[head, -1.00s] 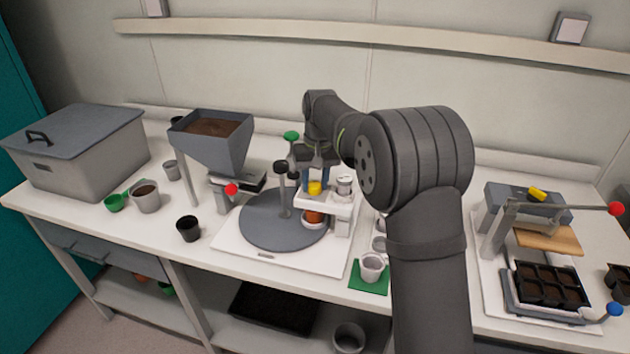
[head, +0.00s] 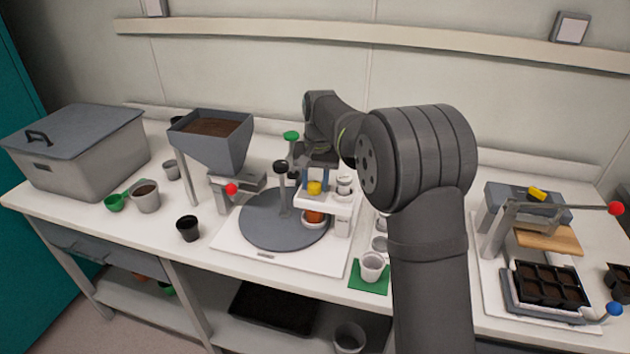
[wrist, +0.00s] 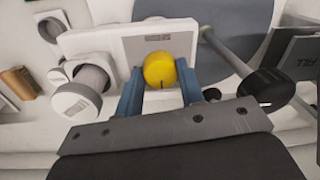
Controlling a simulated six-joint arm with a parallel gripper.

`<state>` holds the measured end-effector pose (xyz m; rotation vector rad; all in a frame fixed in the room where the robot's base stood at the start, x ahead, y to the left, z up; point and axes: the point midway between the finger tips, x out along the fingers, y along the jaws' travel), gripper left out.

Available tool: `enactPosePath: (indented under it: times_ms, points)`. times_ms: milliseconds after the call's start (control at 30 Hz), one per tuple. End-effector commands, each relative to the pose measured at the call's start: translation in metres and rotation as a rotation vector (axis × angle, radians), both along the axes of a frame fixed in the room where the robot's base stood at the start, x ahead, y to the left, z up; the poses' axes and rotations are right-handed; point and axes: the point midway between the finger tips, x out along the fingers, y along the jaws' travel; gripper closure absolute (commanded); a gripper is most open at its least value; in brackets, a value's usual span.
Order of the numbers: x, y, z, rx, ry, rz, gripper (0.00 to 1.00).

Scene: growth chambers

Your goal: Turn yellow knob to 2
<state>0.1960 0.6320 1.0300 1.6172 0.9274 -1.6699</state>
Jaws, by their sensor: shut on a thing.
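The yellow knob (wrist: 159,70) sits on the white dosing unit (wrist: 92,41) above the turntable. It also shows in the head view (head: 314,188). My gripper (wrist: 160,88) is shut on the knob, with one blue finger on each side of it. A dark pointer mark shows on the knob's lower side in the wrist view. A small grey plate with dark markings lies beside the knob; the markings are too small to read. In the head view my gripper (head: 316,180) comes down over the knob from behind.
A grey turntable (head: 262,228) with a black-knobbed post stands left of the unit. A white-grey cylinder (head: 344,186) stands close to the right of the knob. A hopper (head: 210,140) is further left. A grey cup on a green mat (head: 369,284) is at the front.

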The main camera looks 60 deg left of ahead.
Motion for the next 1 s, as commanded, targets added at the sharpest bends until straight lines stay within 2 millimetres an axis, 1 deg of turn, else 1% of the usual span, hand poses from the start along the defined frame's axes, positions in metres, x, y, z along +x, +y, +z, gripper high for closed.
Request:
enactPosePath:
  times_ms: [100,133,200,233,500,633,767,1000]
  points:
    - [0.000,0.000,-0.001,-0.001,0.001,0.001,0.88]
    - [0.000,0.000,-0.001,-0.001,0.001,0.001,0.59]
    - [0.000,0.000,-0.001,-0.001,0.001,0.001,0.45]
    - [0.000,0.000,0.000,-0.001,0.001,0.001,0.43]
    - [0.000,0.000,0.001,0.000,0.000,0.001,0.43]
    - [0.001,0.000,0.010,0.001,-0.001,0.001,0.43]
    - [0.002,-0.001,0.033,0.004,-0.001,0.001,0.43]
    - [0.005,-0.002,0.092,0.005,-0.002,0.001,0.43]
